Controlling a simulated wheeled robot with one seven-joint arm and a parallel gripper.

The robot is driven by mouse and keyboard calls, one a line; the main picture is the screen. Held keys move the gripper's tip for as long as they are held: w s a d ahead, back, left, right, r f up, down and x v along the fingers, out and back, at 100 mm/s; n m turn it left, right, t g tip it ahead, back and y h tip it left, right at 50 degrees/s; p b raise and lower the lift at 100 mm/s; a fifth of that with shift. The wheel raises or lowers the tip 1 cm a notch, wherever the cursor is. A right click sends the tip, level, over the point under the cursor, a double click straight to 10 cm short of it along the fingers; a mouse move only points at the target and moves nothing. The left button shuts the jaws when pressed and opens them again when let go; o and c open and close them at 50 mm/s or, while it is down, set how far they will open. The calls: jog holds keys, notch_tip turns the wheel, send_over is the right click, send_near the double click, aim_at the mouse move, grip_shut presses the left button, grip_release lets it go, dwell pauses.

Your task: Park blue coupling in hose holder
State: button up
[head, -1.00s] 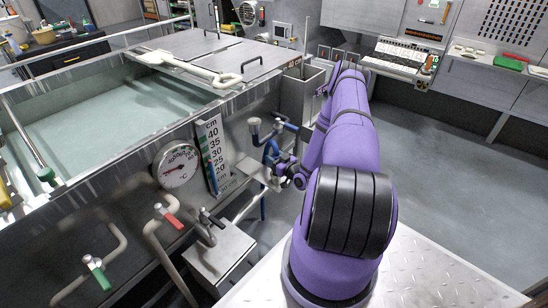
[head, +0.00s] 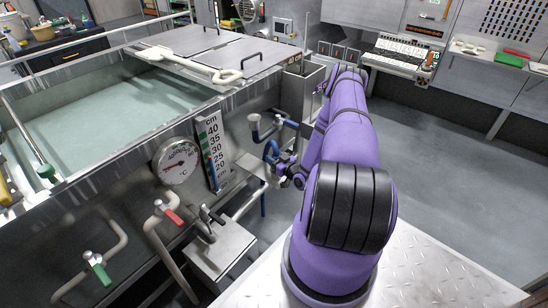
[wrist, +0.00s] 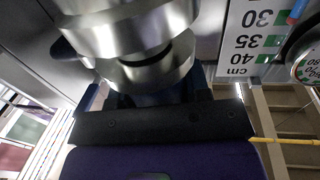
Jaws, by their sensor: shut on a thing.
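My gripper (head: 284,173) is at the end of my purple arm, beside the tank's front wall, and is shut on the blue coupling (head: 271,150). Blue hose shows around it. In the wrist view, a ribbed steel body (wrist: 130,42) fills the top middle, close to the dark gripper body; it looks like part of the coupling. The fingertips are largely hidden in both views. I cannot tell which fitting is the hose holder, or whether the coupling touches it.
The water tank (head: 100,128) fills the left. A round temperature gauge (head: 178,162) and a cm scale (head: 212,150) are on its front. Red (head: 166,210) and green (head: 97,268) valve handles stick out nearby. A steel box (head: 220,250) stands below. Floor at right is clear.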

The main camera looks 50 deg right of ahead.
jog(key=shift+f, duration=0.6)
jog(key=o, duration=1.2)
jog(key=s, duration=0.7)
jog(key=s+a, duration=0.1)
jog(key=s, duration=0.2)
jog(key=shift+s, duration=0.4)
jog(key=shift+d, duration=0.1)
